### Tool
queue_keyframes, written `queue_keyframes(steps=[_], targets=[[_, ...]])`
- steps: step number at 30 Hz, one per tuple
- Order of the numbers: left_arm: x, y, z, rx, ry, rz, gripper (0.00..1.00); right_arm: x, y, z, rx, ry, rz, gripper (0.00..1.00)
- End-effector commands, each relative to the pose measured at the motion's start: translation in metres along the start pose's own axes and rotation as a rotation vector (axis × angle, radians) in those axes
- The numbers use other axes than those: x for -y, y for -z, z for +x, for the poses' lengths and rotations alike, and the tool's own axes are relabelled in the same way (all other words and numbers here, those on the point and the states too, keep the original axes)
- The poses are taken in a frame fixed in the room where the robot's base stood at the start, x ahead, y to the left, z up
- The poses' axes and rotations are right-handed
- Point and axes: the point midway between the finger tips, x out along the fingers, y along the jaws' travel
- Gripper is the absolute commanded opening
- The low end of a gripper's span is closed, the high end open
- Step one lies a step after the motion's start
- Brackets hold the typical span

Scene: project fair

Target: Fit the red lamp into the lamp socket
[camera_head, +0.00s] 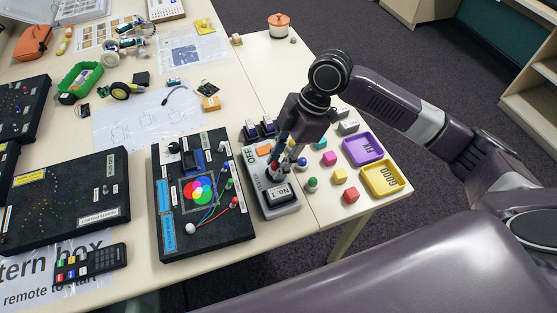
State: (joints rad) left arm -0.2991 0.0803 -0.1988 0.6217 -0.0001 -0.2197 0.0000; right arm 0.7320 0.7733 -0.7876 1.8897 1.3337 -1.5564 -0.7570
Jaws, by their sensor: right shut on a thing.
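My right gripper (277,172) points down over the grey lamp base (284,209), which has a "No. 1" plate, an "OFF" label and an orange switch. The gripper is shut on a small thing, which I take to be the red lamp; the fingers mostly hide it. The lamp socket is hidden under the fingertips, so I cannot tell whether the lamp touches it or sits in it. A green lamp (312,184) stands on the table just right of the base. My left gripper is out of view.
A black board with coloured discs and wires (208,246) lies close left of the base.

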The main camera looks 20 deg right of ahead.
Motion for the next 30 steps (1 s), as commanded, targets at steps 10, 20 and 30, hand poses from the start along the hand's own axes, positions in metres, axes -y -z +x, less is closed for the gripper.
queue_keyframes(steps=[10,20,30], targets=[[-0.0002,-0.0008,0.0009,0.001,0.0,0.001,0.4,0.0002,-0.0009,0.0024,0.0,0.001,0.0,0.07],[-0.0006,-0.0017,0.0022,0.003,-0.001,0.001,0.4,0.0002,-0.0029,0.007,0.0,0.001,0.0,0.07],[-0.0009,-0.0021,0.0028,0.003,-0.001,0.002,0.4,0.0003,-0.0039,0.0097,0.0,0.001,0.0,0.38]])
